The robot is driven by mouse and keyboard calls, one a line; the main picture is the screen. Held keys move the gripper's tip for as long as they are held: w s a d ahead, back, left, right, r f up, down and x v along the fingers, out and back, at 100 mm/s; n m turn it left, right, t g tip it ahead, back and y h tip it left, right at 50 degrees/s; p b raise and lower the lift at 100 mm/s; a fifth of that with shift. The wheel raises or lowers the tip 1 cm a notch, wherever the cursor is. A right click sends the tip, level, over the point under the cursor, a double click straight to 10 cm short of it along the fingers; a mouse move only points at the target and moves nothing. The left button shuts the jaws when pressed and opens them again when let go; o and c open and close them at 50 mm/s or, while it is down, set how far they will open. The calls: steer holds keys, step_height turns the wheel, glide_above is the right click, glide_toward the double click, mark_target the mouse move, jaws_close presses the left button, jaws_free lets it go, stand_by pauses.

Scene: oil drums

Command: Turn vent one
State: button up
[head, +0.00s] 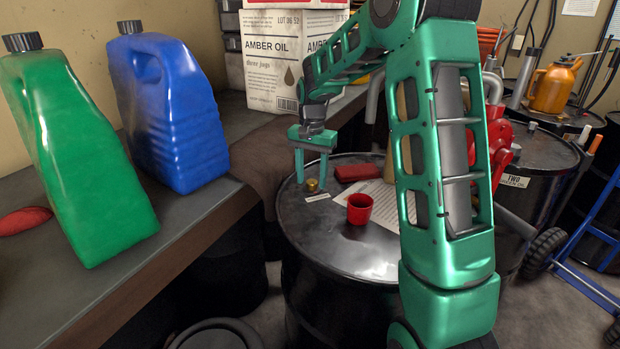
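A small brass vent cap (312,186) sits on the black top of the near oil drum (340,258), close to its left rim. A small white label lies just in front of the cap, too small to read. My gripper (311,179) points down at the cap. Its two green fingers are apart, one on each side of the cap in the picture. I cannot tell whether either finger touches the cap.
A red cup (359,209), a red block (357,173) and a paper sheet share the drum top. A bench on the left holds a green jug (80,155), a blue jug (168,110) and an oil carton (290,62). Another drum (545,170) labelled TWO stands right.

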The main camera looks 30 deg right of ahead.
mark_target(311, 181)
step_height(311, 181, up, 11)
steer(key=shift+f, duration=0.15)
stand_by(0.5)
stand_by(0.4)
steer(key=s+a+f+n+t, duration=0.2)
steer(key=s+a+n, duration=0.3)
steer(key=s, duration=0.6)
steer(key=s+a+f+n+t, duration=0.2)
steer(key=s+a+n, duration=0.3)
steer(key=s, duration=0.6)
steer(key=s+d+m+g, duration=0.1)
steer(key=s+d+m, duration=0.1)
steer(key=s, duration=0.3)
steer(key=s+d+f+m+g, duration=0.1)
steer(key=s+d, duration=0.4)
steer(key=s+d+f+m+g, duration=0.1)
steer(key=s+d+m, duration=0.1)
steer(key=s+d, duration=0.2)
steer(key=shift+s+f+m+g, duration=0.1)
steer(key=shift+s+m+g, duration=0.25)
steer(key=shift+s, duration=0.55)
steer(key=shift+s+d, duration=0.1)
steer(key=shift+s, duration=0.3)
